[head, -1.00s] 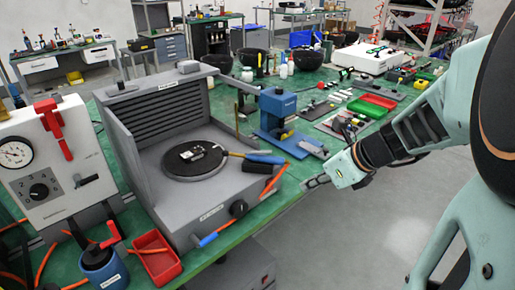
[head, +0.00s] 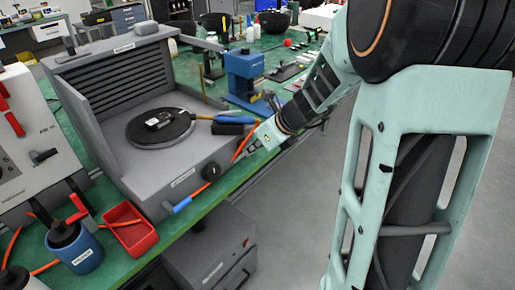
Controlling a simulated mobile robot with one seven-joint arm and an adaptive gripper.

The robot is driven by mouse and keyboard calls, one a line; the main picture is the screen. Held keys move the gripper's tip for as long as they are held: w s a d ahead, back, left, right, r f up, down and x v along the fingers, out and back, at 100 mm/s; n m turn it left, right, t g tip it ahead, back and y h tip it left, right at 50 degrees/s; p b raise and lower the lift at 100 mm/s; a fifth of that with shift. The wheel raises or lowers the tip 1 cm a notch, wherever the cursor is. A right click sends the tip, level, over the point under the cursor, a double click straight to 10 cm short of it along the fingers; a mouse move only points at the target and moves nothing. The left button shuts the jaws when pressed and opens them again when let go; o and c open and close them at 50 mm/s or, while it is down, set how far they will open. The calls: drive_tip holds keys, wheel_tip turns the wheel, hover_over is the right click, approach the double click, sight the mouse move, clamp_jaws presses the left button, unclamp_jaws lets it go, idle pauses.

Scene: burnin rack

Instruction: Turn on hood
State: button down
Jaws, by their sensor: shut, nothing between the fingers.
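The hood (head: 130,115) is a grey open-fronted box with a louvred back panel, on the green bench at the left. A round black knob (head: 211,172) sits on its front face, beside a small white label. A dark round plate (head: 150,133) inside it carries a small device (head: 166,119). My gripper (head: 240,155) is shut and empty, just right of the hood's front right corner. It is close to the knob but apart from it. Its fingertips are small here, and I cannot tell whether they touch the hood.
A blue-handled tool (head: 213,118) lies over the hood's right edge, near a black block (head: 236,118). An orange cord runs along the front. A red tray (head: 130,230) and blue canister (head: 77,245) stand front left. A blue press (head: 243,75) stands behind my gripper.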

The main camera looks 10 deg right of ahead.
drive_tip(key=shift+w+a, duration=0.15)
drive_tip(key=shift+w+a+f, duration=0.15)
drive_tip(key=shift+w+f, duration=0.05)
drive_tip(key=shift+r, duration=0.2)
drive_tip(key=shift+r+p, duration=0.8)
drive_tip(key=shift+p, duration=0.15)
